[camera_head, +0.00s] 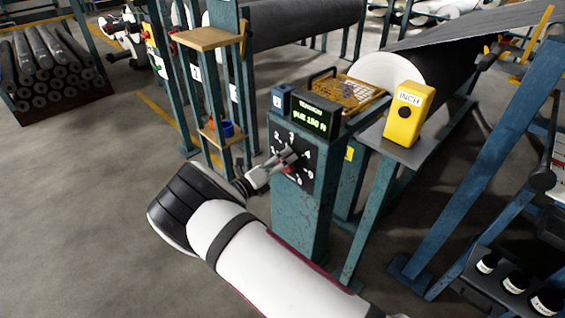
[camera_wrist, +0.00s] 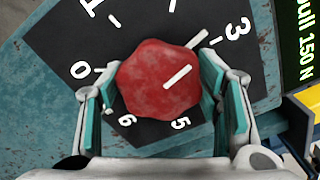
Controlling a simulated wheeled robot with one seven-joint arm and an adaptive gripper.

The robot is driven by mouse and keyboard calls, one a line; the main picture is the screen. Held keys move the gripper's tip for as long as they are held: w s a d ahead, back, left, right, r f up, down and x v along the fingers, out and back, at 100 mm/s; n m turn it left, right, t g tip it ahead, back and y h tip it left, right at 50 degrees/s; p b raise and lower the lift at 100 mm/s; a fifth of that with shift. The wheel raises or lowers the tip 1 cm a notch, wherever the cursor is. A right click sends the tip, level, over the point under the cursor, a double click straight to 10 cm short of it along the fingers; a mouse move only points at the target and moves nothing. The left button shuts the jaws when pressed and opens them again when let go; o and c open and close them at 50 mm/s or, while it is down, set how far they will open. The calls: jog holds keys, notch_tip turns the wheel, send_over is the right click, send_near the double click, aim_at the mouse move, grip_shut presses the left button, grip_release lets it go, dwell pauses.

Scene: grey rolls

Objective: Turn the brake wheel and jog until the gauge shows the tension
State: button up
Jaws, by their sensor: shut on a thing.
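The brake wheel is a red, worn, lobed knob (camera_wrist: 150,90) on a black numbered dial (camera_wrist: 140,30) in the wrist view. Its white mark points up and right, roughly toward the 3. My gripper (camera_wrist: 160,85) is shut on the knob, a finger on either side; the right finger covers where the 4 would be. In the head view my gripper (camera_head: 290,163) reaches the dial on a teal post (camera_head: 300,220), and the knob is mostly hidden. The tension display (camera_head: 317,113) above the dial reads "pull 150 N" in green. A yellow INCH box (camera_head: 408,115) with a dark round button stands right of it.
A large pale roll with dark web (camera_head: 395,72) lies behind the INCH box. A yellow wire tray (camera_head: 348,92) and small blue box (camera_head: 282,97) sit near the display. Blue frame beams stand on the right.

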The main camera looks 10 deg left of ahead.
jog(key=o, duration=1.2)
jog(key=shift+c, duration=0.2)
jog(key=v, duration=1.2)
